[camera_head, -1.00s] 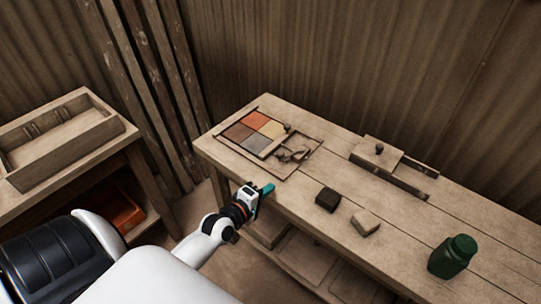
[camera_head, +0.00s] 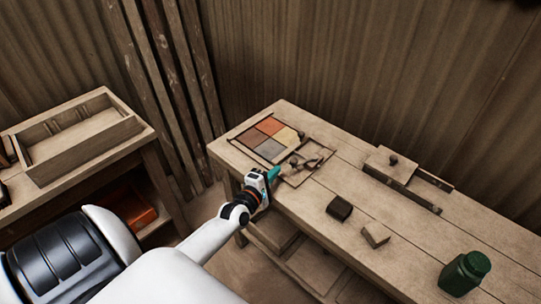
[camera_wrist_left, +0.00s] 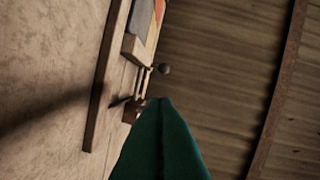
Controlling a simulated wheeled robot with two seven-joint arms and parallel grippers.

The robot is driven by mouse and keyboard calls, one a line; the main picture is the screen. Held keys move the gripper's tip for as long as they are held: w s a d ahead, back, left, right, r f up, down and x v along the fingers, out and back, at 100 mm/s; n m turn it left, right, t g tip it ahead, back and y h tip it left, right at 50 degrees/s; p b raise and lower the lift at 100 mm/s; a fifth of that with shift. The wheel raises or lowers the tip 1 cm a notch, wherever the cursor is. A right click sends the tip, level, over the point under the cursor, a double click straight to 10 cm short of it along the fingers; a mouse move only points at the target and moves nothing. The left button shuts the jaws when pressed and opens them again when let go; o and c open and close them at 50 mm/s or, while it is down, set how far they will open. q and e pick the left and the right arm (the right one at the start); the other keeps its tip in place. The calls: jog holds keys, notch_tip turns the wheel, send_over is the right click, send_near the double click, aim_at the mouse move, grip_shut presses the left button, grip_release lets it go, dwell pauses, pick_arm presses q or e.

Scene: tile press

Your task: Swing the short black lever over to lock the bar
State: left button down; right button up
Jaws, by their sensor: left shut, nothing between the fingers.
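The tile press (camera_head: 237,143) sits at the left end of the workbench, with orange, brown, grey and cream tiles in its frame. Small fittings, with a dark round knob (camera_head: 301,134), lie at its right side; the knob also shows in the left wrist view (camera_wrist_left: 164,68). A small dark piece (camera_wrist_left: 121,101) there may be the short black lever, but I cannot be sure. My left gripper (camera_head: 274,173) is shut and empty, with its teal fingers at the press's near edge, short of the fittings. Its fingers (camera_wrist_left: 160,125) hide part of the press. My right gripper is out of view.
A side table with a wooden tray (camera_head: 85,150) stands left. The corrugated wall closes the back.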

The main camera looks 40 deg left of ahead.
pick_arm(q)
jog(key=w, duration=0.6)
jog(key=shift+a+f, duration=0.25)
jog(key=shift+a, duration=0.05)
jog(key=shift+s, duration=0.1)
